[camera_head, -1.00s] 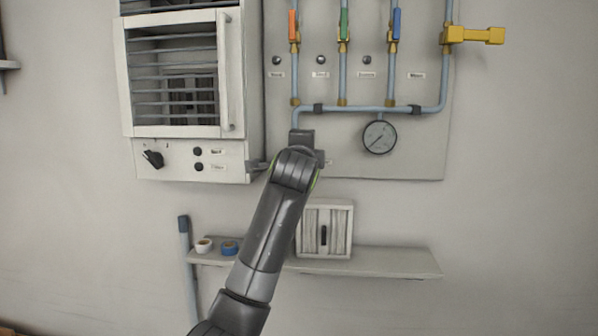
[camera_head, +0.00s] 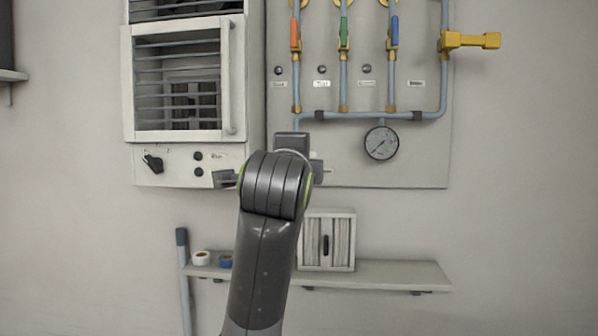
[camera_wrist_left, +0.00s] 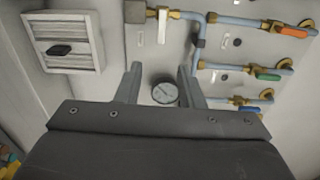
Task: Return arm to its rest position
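My left arm comes up from the bottom of the head view, in front of the wall. Its left gripper (camera_head: 270,174) is mostly hidden behind the wrist, with grey parts showing on both sides. In the left wrist view the two fingers of this gripper (camera_wrist_left: 160,72) stand apart with nothing between them. The round pressure gauge (camera_wrist_left: 165,93) shows in the background beyond the gap. My right gripper is in neither view.
A white louvred cabinet (camera_head: 236,75) with a black knob (camera_head: 153,163) is upper left. A pipe panel (camera_head: 420,160) carries coloured valves and the gauge (camera_head: 381,143). Below, a shelf (camera_head: 400,275) holds a slatted box (camera_head: 341,240) and two tape rolls. The right wall is clear.

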